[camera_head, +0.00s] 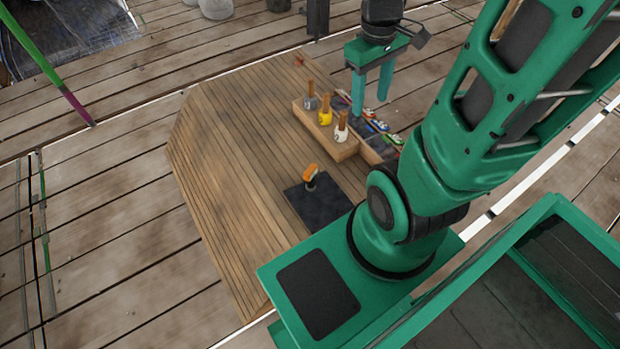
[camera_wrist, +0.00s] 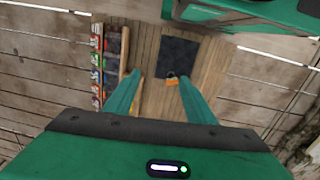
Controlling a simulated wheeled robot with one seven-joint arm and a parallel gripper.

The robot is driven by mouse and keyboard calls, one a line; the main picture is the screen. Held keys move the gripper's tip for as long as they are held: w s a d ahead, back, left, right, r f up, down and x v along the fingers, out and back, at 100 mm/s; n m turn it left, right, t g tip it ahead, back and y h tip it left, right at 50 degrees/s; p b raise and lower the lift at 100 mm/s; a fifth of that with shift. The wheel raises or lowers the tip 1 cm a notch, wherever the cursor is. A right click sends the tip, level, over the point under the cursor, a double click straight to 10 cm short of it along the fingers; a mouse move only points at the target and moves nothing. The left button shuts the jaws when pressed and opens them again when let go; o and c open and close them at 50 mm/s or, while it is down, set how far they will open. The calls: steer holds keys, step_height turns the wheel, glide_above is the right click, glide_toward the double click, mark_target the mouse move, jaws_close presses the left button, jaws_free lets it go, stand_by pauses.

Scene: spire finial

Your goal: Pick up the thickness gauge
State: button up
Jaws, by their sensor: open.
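A small orange and dark object (camera_head: 310,177), which looks like the thickness gauge, stands on a dark mat (camera_head: 325,208) on the slatted wooden table (camera_head: 215,150). In the wrist view its orange part (camera_wrist: 172,82) shows at the mat's edge (camera_wrist: 180,52), partly close to a finger. My gripper (camera_head: 370,106) is open and empty, fingers pointing down. It hangs high, beyond the tool block and well away from the orange object. The wrist view shows the two open fingers (camera_wrist: 159,78) with the table below.
A wooden block (camera_head: 345,150) on the table holds grey, yellow and white tools with upright wooden handles. Beside it lies a dark strip with several small coloured items (camera_head: 378,126). The table's left part is bare. A green and purple pole (camera_head: 62,85) stands at left.

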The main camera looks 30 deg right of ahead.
steer(key=w+f+n, duration=0.8)
steer(key=f, duration=0.2)
steer(key=n, duration=1.4)
glide_above(310, 170)
steer(key=shift+y, duration=0.4)
step_height(310, 170, down, 24)
steer(key=shift+s+d+f, duration=0.1)
steer(key=shift+f, duration=0.05)
step_height(310, 170, down, 5)
steer(key=shift+r, duration=0.1)
steer(key=shift+w+d+f, duration=0.1)
steer(key=shift+w+f, duration=0.05)
steer(key=shift+f, duration=1.45)
steer(key=shift+w+d+f, duration=0.1)
steer(key=shift+f, duration=1.5)
steer(key=shift+c, duration=0.3)
jaws_close()
